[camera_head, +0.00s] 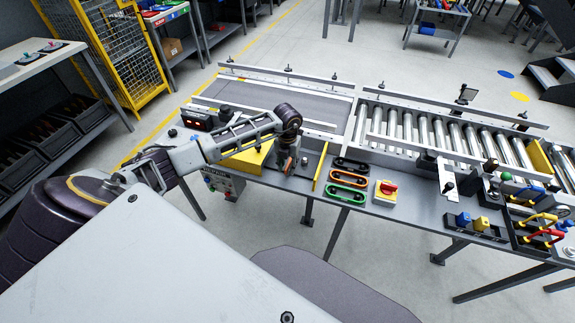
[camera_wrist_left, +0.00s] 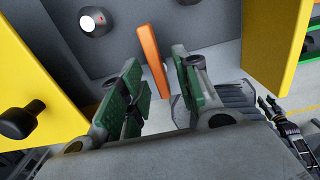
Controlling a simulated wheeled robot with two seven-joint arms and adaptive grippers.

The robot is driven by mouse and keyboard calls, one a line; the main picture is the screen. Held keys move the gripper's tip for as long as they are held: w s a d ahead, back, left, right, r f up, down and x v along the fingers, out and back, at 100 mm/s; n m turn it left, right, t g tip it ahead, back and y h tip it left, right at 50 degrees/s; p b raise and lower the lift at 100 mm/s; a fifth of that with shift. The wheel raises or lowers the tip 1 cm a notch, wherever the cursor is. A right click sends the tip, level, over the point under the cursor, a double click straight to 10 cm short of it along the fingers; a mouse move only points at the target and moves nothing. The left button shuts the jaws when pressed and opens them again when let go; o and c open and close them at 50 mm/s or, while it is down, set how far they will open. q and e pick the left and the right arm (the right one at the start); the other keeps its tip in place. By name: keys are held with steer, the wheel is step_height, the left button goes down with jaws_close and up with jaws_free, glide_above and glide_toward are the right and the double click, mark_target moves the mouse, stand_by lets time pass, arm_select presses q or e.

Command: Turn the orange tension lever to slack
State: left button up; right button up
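The orange tension lever (camera_wrist_left: 151,58) stands out clearly in the left wrist view, a flat bar slightly tilted on a grey panel. In the head view only a small orange part (camera_head: 288,164) shows beneath my left gripper (camera_head: 291,158). In the left wrist view the green-padded fingers of my left gripper (camera_wrist_left: 158,80) are apart, one on each side of the lever's lower end. A gap shows on both sides, so I see no grip on it. My right gripper is in neither view.
Yellow side plates (camera_wrist_left: 268,45) flank the lever, and a black knob (camera_wrist_left: 20,122) is at left. A round white button (camera_wrist_left: 94,21) sits on the panel.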

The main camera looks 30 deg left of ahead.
arm_select(q)
jaws_close()
